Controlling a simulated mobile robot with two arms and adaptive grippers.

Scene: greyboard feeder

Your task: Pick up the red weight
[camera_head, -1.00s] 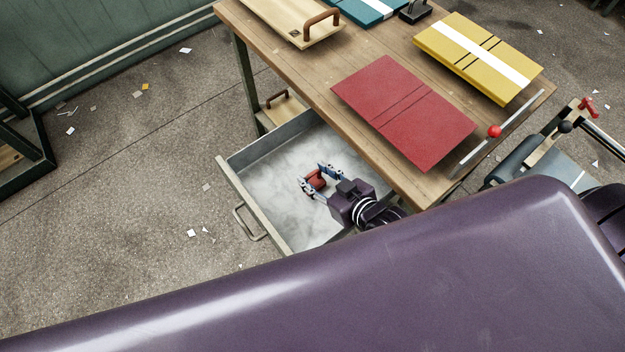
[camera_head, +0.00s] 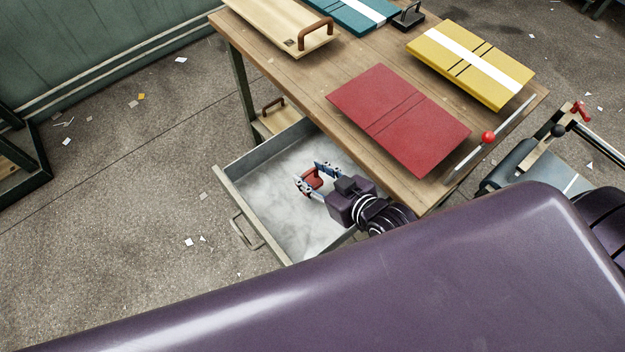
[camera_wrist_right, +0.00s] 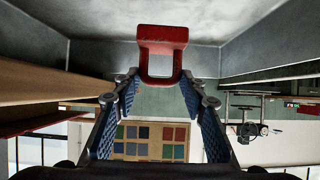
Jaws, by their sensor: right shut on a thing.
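The red weight (camera_head: 314,177) is a small block with a handle loop. It is between the fingers of my right gripper (camera_head: 318,178), which is shut on it, over the open drawer (camera_head: 245,205). In the right wrist view the red weight (camera_wrist_right: 162,38) shows at the top centre, with its loop between the tips of the blue-padded fingers (camera_wrist_right: 160,85). I cannot tell from the head view how far it is above the drawer floor. My left gripper is not in view.
The drawer stands open under the wooden table (camera_head: 300,85). On the table lie a red board cover (camera_head: 395,118), a yellow one (camera_head: 470,62), a teal one (camera_head: 350,12) and a wooden tray with a handle (camera_head: 275,22). A lever with a red knob (camera_head: 488,137) is at the table's right edge.

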